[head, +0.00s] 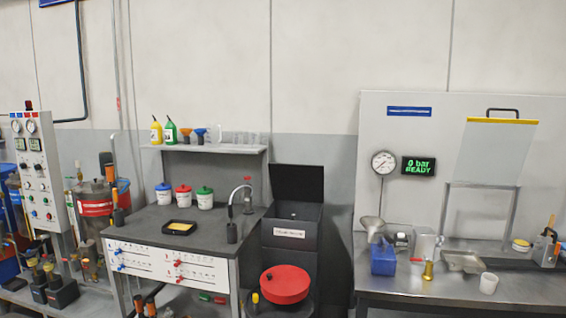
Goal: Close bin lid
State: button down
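The bin (290,241) is a dark grey box with a white label on its front, and it stands between the grey workbench and the metal table. Its black lid (297,183) is open and stands nearly upright at the back against the wall. The bin's opening faces up, and its inside is dark and hard to make out. My gripper is not in view.
A drum with a red round lid (285,284) stands in front of the bin. The workbench (150,225) on the left carries tubs, a small black tray and a curved spout. The metal table (450,283) on the right holds a blue box and several vessels.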

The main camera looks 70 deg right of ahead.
aim_at(291, 182)
jog(key=i, duration=1.3)
jog(key=u, duration=1.15)
jog(key=k, duration=0.1)
jog(key=z, duration=3.15)
jog(key=i, duration=0.6)
jog(key=u, duration=0.1)
